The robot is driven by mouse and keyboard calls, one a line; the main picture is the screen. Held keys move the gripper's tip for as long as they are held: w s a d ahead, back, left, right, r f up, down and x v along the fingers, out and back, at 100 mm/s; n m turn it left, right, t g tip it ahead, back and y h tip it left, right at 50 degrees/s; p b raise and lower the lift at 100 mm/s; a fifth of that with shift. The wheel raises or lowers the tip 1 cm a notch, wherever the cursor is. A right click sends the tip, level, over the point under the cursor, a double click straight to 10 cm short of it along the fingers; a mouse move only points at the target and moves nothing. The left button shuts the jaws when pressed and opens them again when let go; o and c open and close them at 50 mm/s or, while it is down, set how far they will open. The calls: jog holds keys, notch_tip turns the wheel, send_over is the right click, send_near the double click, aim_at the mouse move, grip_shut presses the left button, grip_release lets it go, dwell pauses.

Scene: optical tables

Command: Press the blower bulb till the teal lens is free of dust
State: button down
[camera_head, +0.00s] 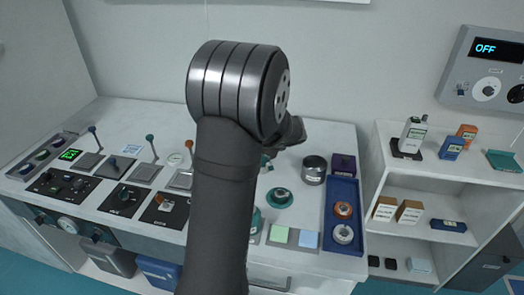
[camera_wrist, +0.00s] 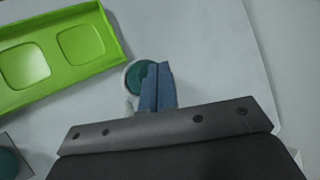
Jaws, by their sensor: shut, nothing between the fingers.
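In the wrist view my gripper (camera_wrist: 158,88) is shut and empty, its blue fingers pressed together. A round teal thing with a pale rim (camera_wrist: 136,76) lies right at the fingers, which cover part of it. I cannot tell whether it is the bulb or the lens, nor whether the fingers touch it. In the head view my arm hides the gripper and the middle of the table. A teal ring-shaped piece (camera_head: 279,198) stands right of my arm, and another teal piece (camera_head: 256,221) is partly hidden by it. Dust cannot be made out.
A green tray with two recesses (camera_wrist: 68,56) lies left of the fingers in the wrist view. In the head view, a blue tray (camera_head: 343,188) with ring pieces and a metal cylinder (camera_head: 314,170) stand at right. Control panels with levers (camera_head: 122,198) fill the left side.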

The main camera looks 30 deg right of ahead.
jog(key=shift+f, duration=0.9)
dwell(0.7)
dwell(0.3)
jog(key=shift+r, duration=1.3)
jog(key=shift+r, duration=0.1)
jog(key=shift+r, duration=2.45)
jog(key=shift+f, duration=0.2)
notch_tip(320, 180, up, 4)
jog(key=shift+f, duration=0.2)
